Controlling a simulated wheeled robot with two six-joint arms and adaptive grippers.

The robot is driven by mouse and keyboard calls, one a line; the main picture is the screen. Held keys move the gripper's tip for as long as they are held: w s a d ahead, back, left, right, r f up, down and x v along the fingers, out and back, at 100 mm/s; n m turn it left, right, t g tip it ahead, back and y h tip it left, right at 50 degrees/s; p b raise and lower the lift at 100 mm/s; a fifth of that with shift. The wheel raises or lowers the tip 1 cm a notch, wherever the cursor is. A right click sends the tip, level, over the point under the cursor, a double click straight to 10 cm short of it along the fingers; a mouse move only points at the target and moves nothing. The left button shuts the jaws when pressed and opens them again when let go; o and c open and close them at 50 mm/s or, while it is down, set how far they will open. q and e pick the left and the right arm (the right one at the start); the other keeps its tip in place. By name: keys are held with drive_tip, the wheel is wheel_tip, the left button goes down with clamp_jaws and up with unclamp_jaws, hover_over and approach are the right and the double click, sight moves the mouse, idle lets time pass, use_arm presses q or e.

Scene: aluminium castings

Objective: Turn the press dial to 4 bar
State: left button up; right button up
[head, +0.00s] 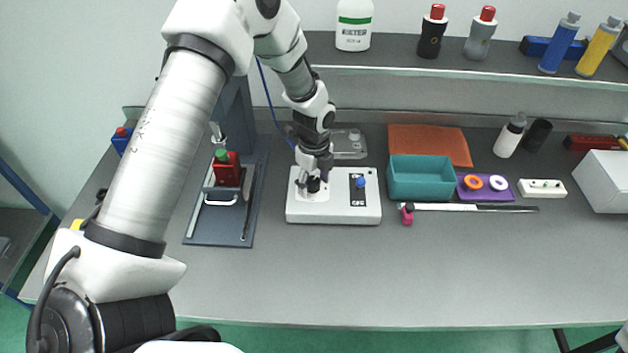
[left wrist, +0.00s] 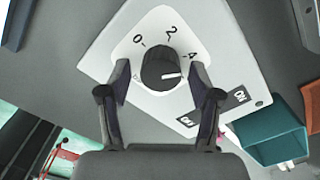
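The press control box (head: 345,208) is a white box on the bench, also in the left wrist view (left wrist: 225,50). Its black dial (left wrist: 162,68) sits on a white plate marked 0, 2 and 4. The dial's white mark points right, slightly below the 4. My left gripper (left wrist: 160,68) is open, with a finger on each side of the dial and a visible gap at both sides. In the head view my left gripper (head: 314,176) is down over the dial and hides most of it. My right gripper is not in view.
A blue button (head: 361,182) stands on the box's right part. To the left is a dark plate with a red fixture (head: 227,170). To the right are a teal bin (head: 419,179) and a purple tray (head: 510,194) with rings. The front of the bench is clear.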

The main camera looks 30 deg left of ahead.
sight(314, 182)
use_arm(q)
drive_tip(key=shift+r, duration=0.1)
wheel_tip(314, 182, up, 12)
idle(0.4)
idle(0.3)
